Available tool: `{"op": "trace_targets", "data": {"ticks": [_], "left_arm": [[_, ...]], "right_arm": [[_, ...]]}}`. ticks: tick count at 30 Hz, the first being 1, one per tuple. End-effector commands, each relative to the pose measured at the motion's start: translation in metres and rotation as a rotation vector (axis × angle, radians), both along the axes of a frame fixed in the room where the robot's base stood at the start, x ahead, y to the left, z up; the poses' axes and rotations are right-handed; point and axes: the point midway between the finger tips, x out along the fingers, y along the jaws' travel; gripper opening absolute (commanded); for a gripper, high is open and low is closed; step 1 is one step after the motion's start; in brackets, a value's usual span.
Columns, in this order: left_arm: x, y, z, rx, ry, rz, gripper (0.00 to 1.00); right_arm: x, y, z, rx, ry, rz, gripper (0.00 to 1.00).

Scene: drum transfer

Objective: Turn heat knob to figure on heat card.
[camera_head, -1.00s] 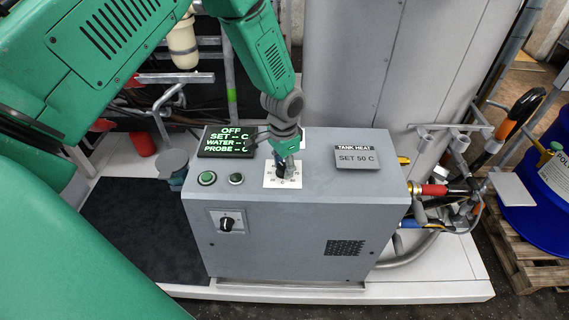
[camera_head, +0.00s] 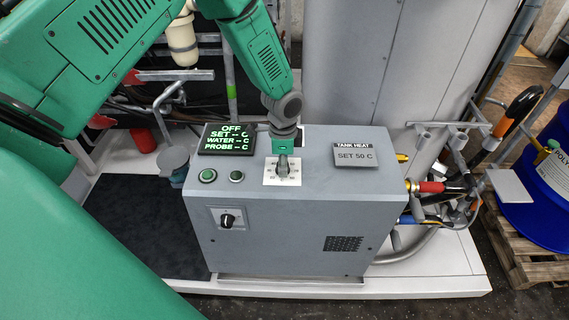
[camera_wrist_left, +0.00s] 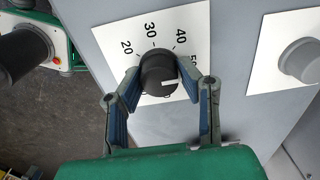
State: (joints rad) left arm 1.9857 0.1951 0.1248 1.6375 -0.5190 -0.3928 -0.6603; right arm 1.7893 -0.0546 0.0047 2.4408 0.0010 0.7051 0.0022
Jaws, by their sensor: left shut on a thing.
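The heat knob (camera_wrist_left: 158,72) is black and round, on a white dial plate with figures 20, 30, 40 and a partly hidden 50. Its white mark points right in the left wrist view, close to the 50; the exact reading is unclear. My left gripper (camera_wrist_left: 160,92) is shut on the knob, one finger at each side. In the head view my left gripper (camera_head: 283,165) comes down over the dial plate (camera_head: 270,180) and hides most of the knob. The heat card (camera_head: 355,155) reads "TANK HEAT, SET 50 C". My right gripper is out of view.
A blue drum (camera_head: 550,180) stands at far right.

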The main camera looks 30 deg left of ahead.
Motion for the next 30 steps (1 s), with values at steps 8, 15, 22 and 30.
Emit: {"op": "trace_targets", "data": {"ticks": [8,15,22,30], "left_arm": [[0.001,0.003,0.001,0.005,-0.002,-0.004,0.02],[0.001,0.003,0.001,0.005,-0.002,-0.003,0.50],[0.001,0.002,0.001,0.003,-0.001,-0.004,0.50],[0.002,0.001,0.026,0.001,-0.004,-0.003,0.50]], "right_arm": [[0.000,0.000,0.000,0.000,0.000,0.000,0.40],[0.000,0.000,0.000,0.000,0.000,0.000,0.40],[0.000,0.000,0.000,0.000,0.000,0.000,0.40],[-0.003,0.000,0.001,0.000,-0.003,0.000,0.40]]}}
